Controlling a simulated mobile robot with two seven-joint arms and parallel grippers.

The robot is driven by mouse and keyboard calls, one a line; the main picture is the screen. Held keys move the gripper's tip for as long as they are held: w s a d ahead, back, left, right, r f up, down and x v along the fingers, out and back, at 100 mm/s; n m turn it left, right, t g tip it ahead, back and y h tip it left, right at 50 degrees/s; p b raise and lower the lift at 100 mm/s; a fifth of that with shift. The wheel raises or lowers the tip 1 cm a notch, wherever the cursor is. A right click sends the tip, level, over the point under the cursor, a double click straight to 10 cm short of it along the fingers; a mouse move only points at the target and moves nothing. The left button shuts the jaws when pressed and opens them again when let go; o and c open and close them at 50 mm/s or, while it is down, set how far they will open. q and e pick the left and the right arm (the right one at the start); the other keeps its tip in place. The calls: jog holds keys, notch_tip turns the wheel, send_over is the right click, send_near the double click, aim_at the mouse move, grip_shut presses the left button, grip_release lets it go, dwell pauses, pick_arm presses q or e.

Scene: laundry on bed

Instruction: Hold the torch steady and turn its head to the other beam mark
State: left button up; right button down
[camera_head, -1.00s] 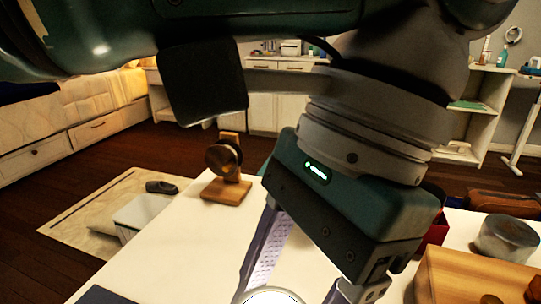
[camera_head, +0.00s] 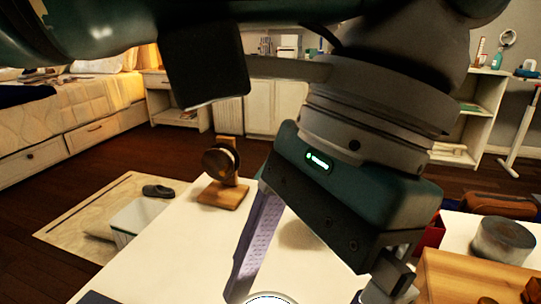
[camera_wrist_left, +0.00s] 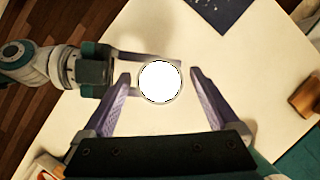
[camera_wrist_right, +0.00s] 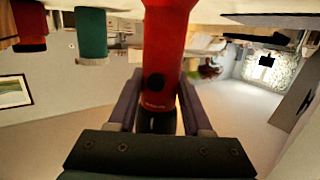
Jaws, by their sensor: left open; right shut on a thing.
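The torch shows in the left wrist view as a bright white lens in a pale rim (camera_wrist_left: 160,82), facing that camera. The lens also shows at the bottom edge of the head view (camera_head: 268,299). In the right wrist view the torch's red body (camera_wrist_right: 168,45) has a dark button and a dark lower part. My right gripper (camera_wrist_right: 160,105) is shut on the body; it also shows in the left wrist view (camera_wrist_left: 150,78). My left gripper (camera_wrist_left: 160,78) is open, its fingers apart on either side of the lens. The beam marks cannot be made out.
The white table (camera_head: 150,265) lies below. A wooden stand with a dark round piece (camera_head: 223,175) is at its far edge. A grey round tin (camera_head: 503,240), a wooden box (camera_head: 450,275) and a red box (camera_head: 432,235) are at right. A dark blue sheet (camera_wrist_left: 222,12) lies on the table.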

pick_arm(q)
jog(key=v, duration=1.1)
jog(key=shift+r, duration=0.15)
pick_arm(e)
jog(key=shift+c, duration=1.2)
grip_release()
